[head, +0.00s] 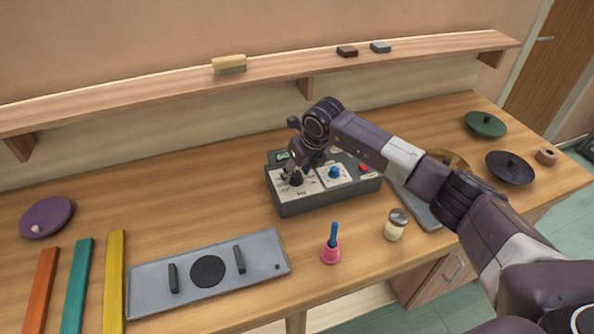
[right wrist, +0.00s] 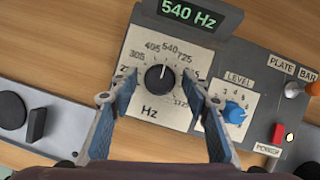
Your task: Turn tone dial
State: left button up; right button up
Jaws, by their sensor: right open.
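The grey tone box (head: 325,200) stands on the bench with its black tone dial (head: 296,179) at the left of its panel. In the right wrist view the dial (right wrist: 158,78) sits on a white Hz scale (right wrist: 150,112), its white mark pointing up near 540. The green display (right wrist: 188,12) reads 540 Hz. My right gripper (head: 291,172) is over the dial. In the right wrist view its open fingers (right wrist: 158,74) are to the left and right of the dial, with gaps on both sides; touching is not visible. My left gripper is out of view.
A grey plate (head: 208,272), pink-based blue-handled item (head: 331,245) and small jar (head: 396,225) stand in front. A wooden shelf (head: 270,75) runs behind.

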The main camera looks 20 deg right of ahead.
jog(key=c, duration=1.1)
jog(key=m+b, duration=0.1)
jog(key=m, duration=0.1)
jog(key=m+h+b, duration=0.1)
jog(key=m+b, duration=0.1)
jog(key=shift+w+a+f+h, duration=0.1)
jog(key=shift+f+h, duration=0.05)
jog(key=shift+h, duration=0.15)
jog(key=shift+m+h+b, duration=0.4)
jog(key=shift+m+b, duration=0.5)
jog(key=shift+r, duration=0.2)
